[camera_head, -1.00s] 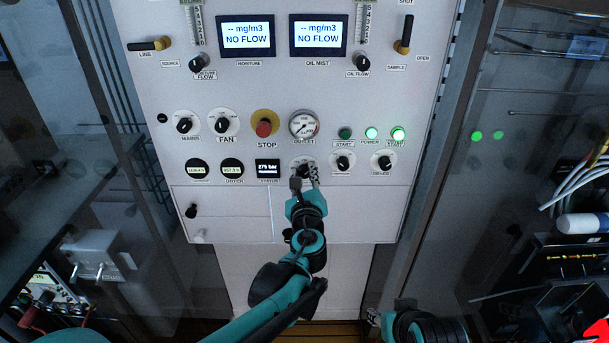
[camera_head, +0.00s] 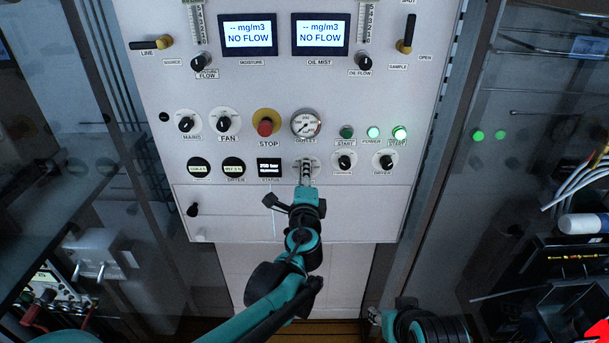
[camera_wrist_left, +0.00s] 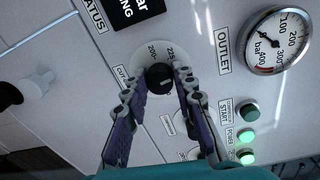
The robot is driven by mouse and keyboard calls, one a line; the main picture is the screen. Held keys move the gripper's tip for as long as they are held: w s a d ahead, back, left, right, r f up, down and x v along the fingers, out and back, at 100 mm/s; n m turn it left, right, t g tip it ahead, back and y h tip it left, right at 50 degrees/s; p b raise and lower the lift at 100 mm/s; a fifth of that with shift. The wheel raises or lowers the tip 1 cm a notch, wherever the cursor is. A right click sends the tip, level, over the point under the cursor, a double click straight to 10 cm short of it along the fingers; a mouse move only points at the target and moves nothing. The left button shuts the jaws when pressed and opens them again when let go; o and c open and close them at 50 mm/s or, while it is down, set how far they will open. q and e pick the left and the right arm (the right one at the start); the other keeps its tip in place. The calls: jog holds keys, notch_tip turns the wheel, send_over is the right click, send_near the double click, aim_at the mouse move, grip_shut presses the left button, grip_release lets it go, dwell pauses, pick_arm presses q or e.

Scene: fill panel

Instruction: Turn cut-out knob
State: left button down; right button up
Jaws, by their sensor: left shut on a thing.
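The cut-out knob (camera_wrist_left: 158,77) is a black round knob on a white dial plate with printed numbers. In the left wrist view it sits between the two fingertips of my left gripper (camera_wrist_left: 161,79), which is shut on it. In the head view my left gripper (camera_head: 306,172) reaches up to the panel below the outlet gauge and hides most of the knob and its label. My right gripper (camera_head: 374,316) shows only in part at the bottom of the head view, away from the panel; I cannot tell its jaw state.
The outlet gauge (camera_head: 306,124) is just above the knob, and the status display (camera_head: 269,168) is left of it. The compressor knob (camera_head: 344,161) and dryer knob (camera_head: 387,161) are to the right. The red stop button (camera_head: 265,127) is up left. Glass walls flank the panel.

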pick_arm(q)
jog(key=shift+d+n+h+b, duration=0.1)
jog(key=shift+n+h+b, duration=0.3)
jog(key=shift+n, duration=7.5)
jog(key=c, duration=1.2)
grip_release()
